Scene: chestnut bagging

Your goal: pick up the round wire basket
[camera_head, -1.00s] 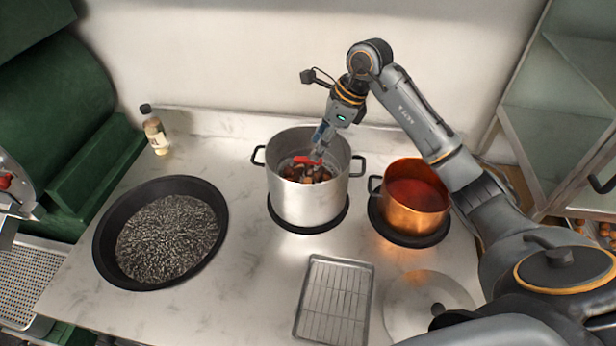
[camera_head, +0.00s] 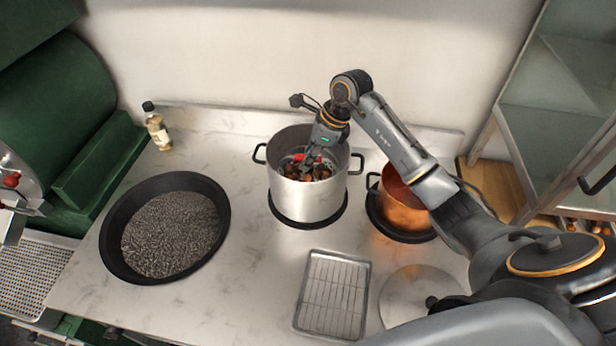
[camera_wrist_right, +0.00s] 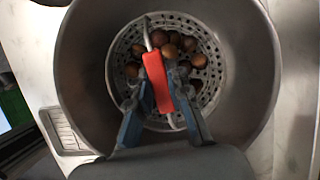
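The round basket (camera_wrist_right: 208,52) is a grey perforated bowl holding several brown chestnuts, with a thin wire handle and a red grip (camera_wrist_right: 155,82). It is inside the tall silver pot (camera_head: 305,200), below the pot's rim; I cannot tell whether it touches the bottom. My right gripper (camera_wrist_right: 160,88) reaches down into the pot, its blue fingers closed on either side of the red grip. In the head view my right gripper (camera_head: 308,156) partly covers the basket. My left gripper is not in view.
A copper pot (camera_head: 402,212) stands to the right, under my right arm. A black pan (camera_head: 110,248) of dark grains is on the left. A wire rack tray (camera_head: 333,296) and a round lid (camera_head: 408,290) lie in front. A bottle (camera_head: 157,130) stands at the back left.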

